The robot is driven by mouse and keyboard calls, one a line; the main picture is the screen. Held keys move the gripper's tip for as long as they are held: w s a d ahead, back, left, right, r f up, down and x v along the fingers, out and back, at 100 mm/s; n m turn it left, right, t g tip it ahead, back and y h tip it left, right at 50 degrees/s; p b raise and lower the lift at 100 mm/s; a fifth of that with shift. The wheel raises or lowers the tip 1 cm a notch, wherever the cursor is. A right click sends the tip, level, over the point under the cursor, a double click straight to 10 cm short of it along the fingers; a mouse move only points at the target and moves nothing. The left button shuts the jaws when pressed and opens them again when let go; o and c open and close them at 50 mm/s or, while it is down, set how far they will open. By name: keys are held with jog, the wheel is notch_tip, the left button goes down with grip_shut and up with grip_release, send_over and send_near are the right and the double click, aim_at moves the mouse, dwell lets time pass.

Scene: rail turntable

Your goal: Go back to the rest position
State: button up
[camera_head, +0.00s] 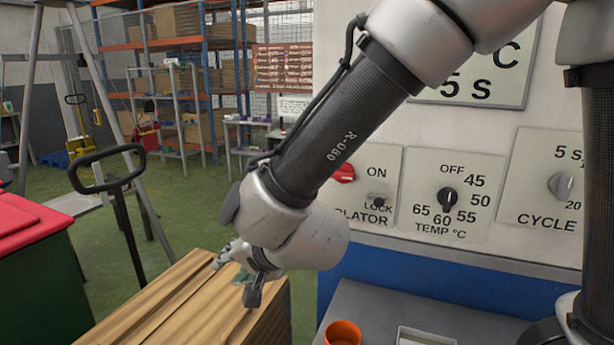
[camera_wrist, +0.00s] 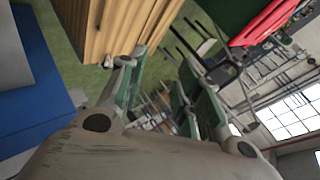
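My gripper (camera_head: 250,275) hangs at the end of my arm in the head view, in front of the brown slatted wooden stack (camera_head: 185,300). Its fingertips look small there and partly hidden by the wrist. In the wrist view my gripper (camera_wrist: 162,62) shows two green-padded fingers standing apart, with floor and background visible between them. Nothing is held between the fingers. The wooden stack also shows at the top of the wrist view (camera_wrist: 115,25). I cannot tell the exact gap between the gripper and the stack.
A white panel (camera_head: 400,240) with a red switch (camera_head: 343,173) and knobs stands right of my gripper. A grey shelf below holds an orange cup (camera_head: 342,333) and a pale tray (camera_head: 425,337). A pallet-truck handle (camera_head: 107,172) and red-lidded bin (camera_head: 30,225) stand left. Green floor lies behind.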

jog(key=s+d+r+n+h, duration=0.1)
jog(key=s+d+r+h, duration=0.1)
jog(key=d, duration=1.4)
jog(key=s+d+r+n+g+h, duration=0.1)
jog(key=s+d+r+h, duration=0.2)
jog(key=d, duration=1.4)
jog(key=s+d+r+n+g+h, duration=0.1)
jog(key=d+r, duration=0.5)
jog(key=d, duration=1)
jog(key=shift+s+d+h, duration=0.3)
jog(key=shift+s+h, duration=0.5)
jog(key=shift+s, duration=0.3)
